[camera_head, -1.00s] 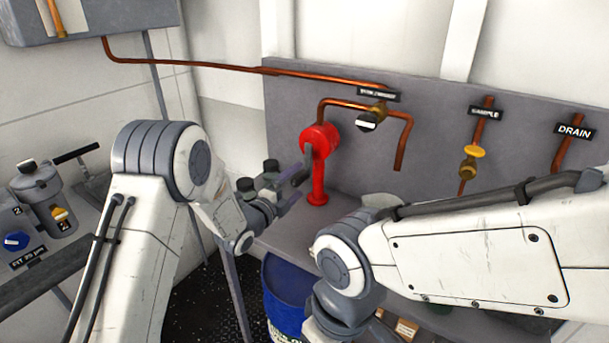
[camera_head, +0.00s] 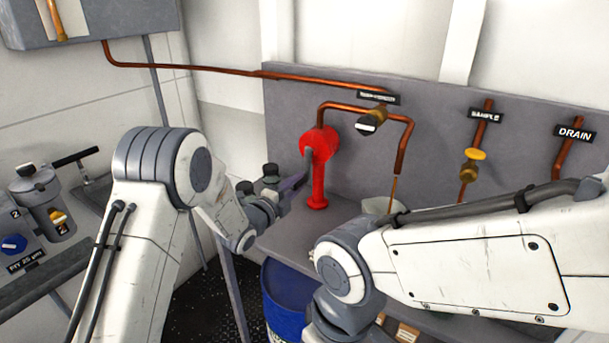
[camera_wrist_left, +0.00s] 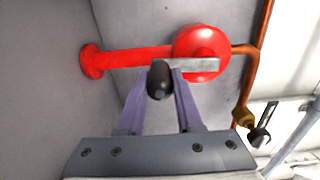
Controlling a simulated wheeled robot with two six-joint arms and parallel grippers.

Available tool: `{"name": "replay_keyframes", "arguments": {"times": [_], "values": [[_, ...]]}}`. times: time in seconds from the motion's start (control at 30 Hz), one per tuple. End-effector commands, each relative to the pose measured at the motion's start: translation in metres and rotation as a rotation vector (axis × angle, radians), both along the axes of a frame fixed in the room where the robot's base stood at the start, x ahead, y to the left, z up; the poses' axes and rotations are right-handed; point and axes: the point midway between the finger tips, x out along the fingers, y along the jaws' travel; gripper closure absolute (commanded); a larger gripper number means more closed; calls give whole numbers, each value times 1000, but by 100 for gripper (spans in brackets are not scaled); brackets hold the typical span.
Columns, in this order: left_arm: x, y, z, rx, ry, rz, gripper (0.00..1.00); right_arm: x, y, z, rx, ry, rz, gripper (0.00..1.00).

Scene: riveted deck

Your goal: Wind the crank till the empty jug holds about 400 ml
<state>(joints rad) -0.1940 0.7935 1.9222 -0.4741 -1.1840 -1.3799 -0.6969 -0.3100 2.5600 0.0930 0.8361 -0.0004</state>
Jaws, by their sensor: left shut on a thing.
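The red pump (camera_head: 318,165) stands on the grey bench, and its drum (camera_wrist_left: 203,42) shows at the top of the left wrist view. A grey crank arm (camera_wrist_left: 198,65) crosses the drum and ends in a black crank handle (camera_wrist_left: 158,82). My left gripper (camera_head: 290,184) is shut on this handle; its purple fingers (camera_wrist_left: 160,92) lie either side of it in the left wrist view. A pale jug (camera_head: 376,205) stands under the copper spout (camera_head: 402,160), mostly hidden by my right arm. A thin amber stream (camera_head: 393,190) falls from the spout. The jug's level cannot be seen.
A dark-knobbed valve (camera_head: 371,122) sits on the pipe above the spout. SAMPLE (camera_head: 485,115) and DRAIN (camera_head: 576,133) pipes are to the right. A blue bin (camera_head: 287,300) stands below the bench. Filter housings (camera_head: 42,200) are at the left.

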Motion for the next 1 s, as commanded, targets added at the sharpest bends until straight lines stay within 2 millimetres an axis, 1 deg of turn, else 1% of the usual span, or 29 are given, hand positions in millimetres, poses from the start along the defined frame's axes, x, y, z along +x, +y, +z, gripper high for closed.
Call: {"name": "replay_keyframes", "arguments": {"times": [0.03, 0.13, 0.3, 0.53, 0.83, 1.0], "values": [[5, 7, 3, -2, -5, 6, 100, 0, 0, -1, 0, 0, 0, 38], [12, 17, 9, -2, -7, 7, 100, 0, 0, -2, 0, 0, 0, 38], [22, 30, 15, -3, -9, 4, 100, 0, 0, -3, 0, 0, 0, 38], [25, 34, 21, -2, -8, 3, 100, 0, 0, -1, 0, 0, 0, 38], [36, 48, 51, -3, -10, 1, 100, 0, 0, 11, 0, 0, 0, 38], [38, 51, 57, -2, -10, -1, 100, 0, 0, 12, 0, 0, 0, 38]]}}
